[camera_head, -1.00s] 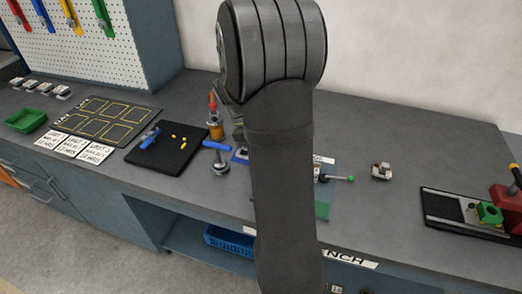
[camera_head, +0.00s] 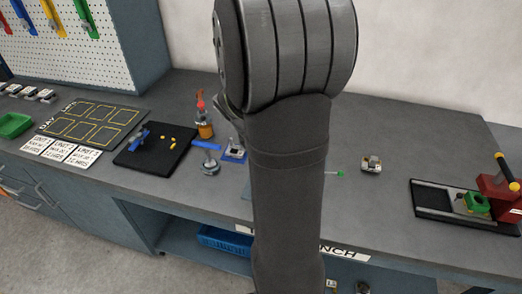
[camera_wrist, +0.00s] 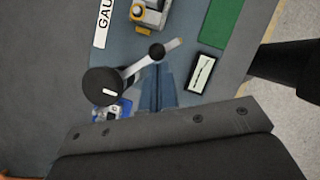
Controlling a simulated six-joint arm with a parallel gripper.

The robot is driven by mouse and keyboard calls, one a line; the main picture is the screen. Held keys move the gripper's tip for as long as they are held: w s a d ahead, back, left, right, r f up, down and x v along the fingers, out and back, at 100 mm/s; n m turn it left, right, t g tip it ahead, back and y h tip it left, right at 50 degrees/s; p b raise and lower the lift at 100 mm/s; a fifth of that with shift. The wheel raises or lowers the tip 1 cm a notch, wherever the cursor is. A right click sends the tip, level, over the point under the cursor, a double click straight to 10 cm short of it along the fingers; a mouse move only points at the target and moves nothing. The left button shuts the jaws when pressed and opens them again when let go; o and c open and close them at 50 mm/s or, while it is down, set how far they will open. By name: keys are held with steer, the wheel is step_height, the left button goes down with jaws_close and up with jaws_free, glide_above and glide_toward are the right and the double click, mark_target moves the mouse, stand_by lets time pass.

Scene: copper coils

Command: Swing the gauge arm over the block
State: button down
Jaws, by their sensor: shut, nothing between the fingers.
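In the wrist view the gauge has a round black hub (camera_wrist: 103,87) with a white mark. Its silver gauge arm (camera_wrist: 172,45) runs from there to the upper right, with a black knob (camera_wrist: 157,52) on it. A grey and yellow block (camera_wrist: 150,14) lies beyond the arm at the top edge, apart from it in the picture. My gripper (camera_wrist: 155,72) is shut and empty, its tips close beside the gauge arm just below the knob; contact cannot be told. In the head view my own arm hides the gauge, block and gripper.
A framed pale plate (camera_wrist: 202,73) and a green pad (camera_wrist: 222,22) lie right of the gauge. A blue-based part (camera_wrist: 112,109) sits below the hub.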

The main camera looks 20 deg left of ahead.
steer(key=d+n, duration=0.1)
steer(key=n, duration=0.1)
steer(key=w+d+n+t+y, duration=0.1)
steer(key=shift+w+n, duration=0.15)
steer(key=shift+n, duration=0.25)
steer(key=shift+w+d, duration=0.25)
steer(key=shift+w, duration=0.15)
stand_by(0.3)
steer(key=shift+s+a+f, duration=0.1)
steer(key=shift+s+a, duration=0.1)
steer(key=shift+s, duration=0.2)
steer(key=s+a+r, duration=0.4)
steer(key=s+r, duration=0.2)
steer(key=r, duration=0.2)
steer(key=shift+r, duration=0.2)
